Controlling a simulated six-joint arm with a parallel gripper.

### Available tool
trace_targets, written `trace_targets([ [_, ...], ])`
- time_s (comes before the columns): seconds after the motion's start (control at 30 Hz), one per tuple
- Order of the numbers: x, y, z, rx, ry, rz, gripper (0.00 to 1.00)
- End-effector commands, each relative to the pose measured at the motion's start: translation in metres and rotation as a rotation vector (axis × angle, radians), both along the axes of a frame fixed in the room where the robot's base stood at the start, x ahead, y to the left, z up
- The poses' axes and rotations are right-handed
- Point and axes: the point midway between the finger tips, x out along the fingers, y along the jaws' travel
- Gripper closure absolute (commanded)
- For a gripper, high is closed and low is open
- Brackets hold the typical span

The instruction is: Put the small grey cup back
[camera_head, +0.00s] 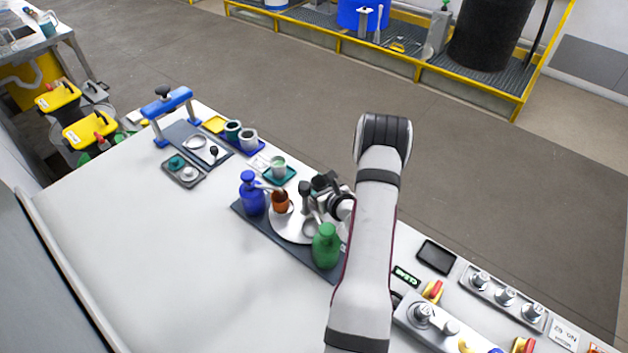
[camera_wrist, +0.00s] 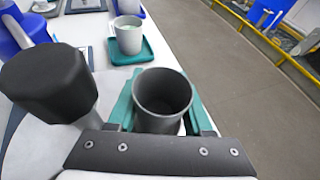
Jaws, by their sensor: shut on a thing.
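My gripper (camera_wrist: 160,116) is shut on a dark grey cup (camera_wrist: 162,92); a teal finger shows on each side of it. The cup is upright and looks empty inside. In the head view my gripper (camera_head: 326,188) is above the right part of the round white plate, and the held cup is hard to make out there. A lighter grey cup (camera_head: 278,169) with pale green inside stands on a teal tray (camera_head: 291,176); it also shows in the wrist view (camera_wrist: 128,36). Another grey cup (camera_head: 249,137) and a teal cup (camera_head: 232,130) stand on the blue tray (camera_head: 258,149).
A dark-capped post (camera_wrist: 48,82) stands close left of my gripper. The table's left front is clear.

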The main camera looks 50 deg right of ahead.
Motion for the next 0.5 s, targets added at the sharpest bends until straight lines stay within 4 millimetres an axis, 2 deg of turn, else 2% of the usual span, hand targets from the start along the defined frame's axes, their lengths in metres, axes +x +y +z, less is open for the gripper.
trace_targets([
  [0.5, 0.0, 0.0001, -0.0082, 0.001, 0.001, 0.0, 1.0],
])
